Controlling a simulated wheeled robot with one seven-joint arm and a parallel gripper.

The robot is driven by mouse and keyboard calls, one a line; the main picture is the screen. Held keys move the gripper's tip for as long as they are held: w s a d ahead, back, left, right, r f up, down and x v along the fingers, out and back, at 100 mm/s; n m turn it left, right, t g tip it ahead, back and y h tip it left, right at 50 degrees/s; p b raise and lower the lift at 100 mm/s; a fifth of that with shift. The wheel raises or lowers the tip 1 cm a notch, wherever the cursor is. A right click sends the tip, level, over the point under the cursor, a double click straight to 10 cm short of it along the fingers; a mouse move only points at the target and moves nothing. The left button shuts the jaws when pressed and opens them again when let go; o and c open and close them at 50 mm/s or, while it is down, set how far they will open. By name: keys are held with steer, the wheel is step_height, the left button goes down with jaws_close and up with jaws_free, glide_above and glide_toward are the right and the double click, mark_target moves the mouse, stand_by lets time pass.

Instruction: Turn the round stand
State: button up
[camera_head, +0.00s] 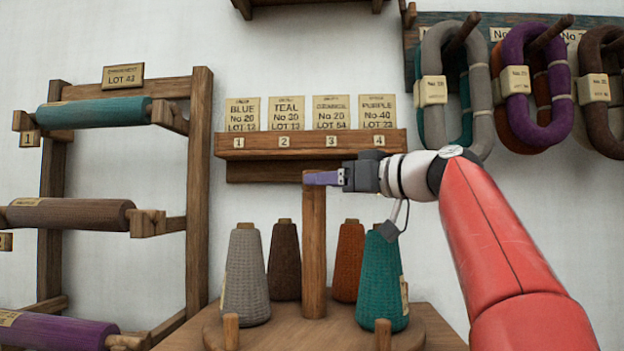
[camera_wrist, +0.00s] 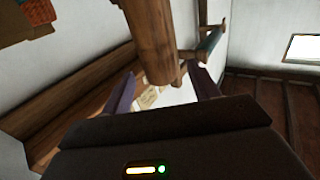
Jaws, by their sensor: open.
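The round stand (camera_head: 290,333) is a wooden disc with a tall centre post (camera_head: 314,255). A grey cone (camera_head: 246,275), a brown cone (camera_head: 284,262), an orange cone (camera_head: 348,262) and a teal cone (camera_head: 381,280) of yarn stand around the post. Short bare pegs rise at the disc's front. My gripper (camera_head: 322,178) is at the top of the post, reaching in from the right. In the wrist view its two purple fingers (camera_wrist: 163,88) are apart. A thick wooden post (camera_wrist: 150,40) shows just beyond them; whether it lies between them I cannot tell.
A shelf (camera_head: 310,144) with numbered cards is on the wall behind. A rack (camera_head: 200,190) with teal, brown and purple rolls stands left. Yarn hanks (camera_head: 450,85) hang on pegs at upper right, above my arm.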

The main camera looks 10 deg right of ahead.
steer(key=shift+p+x, duration=0.45)
steer(key=shift+x, duration=1.7)
jaws_close()
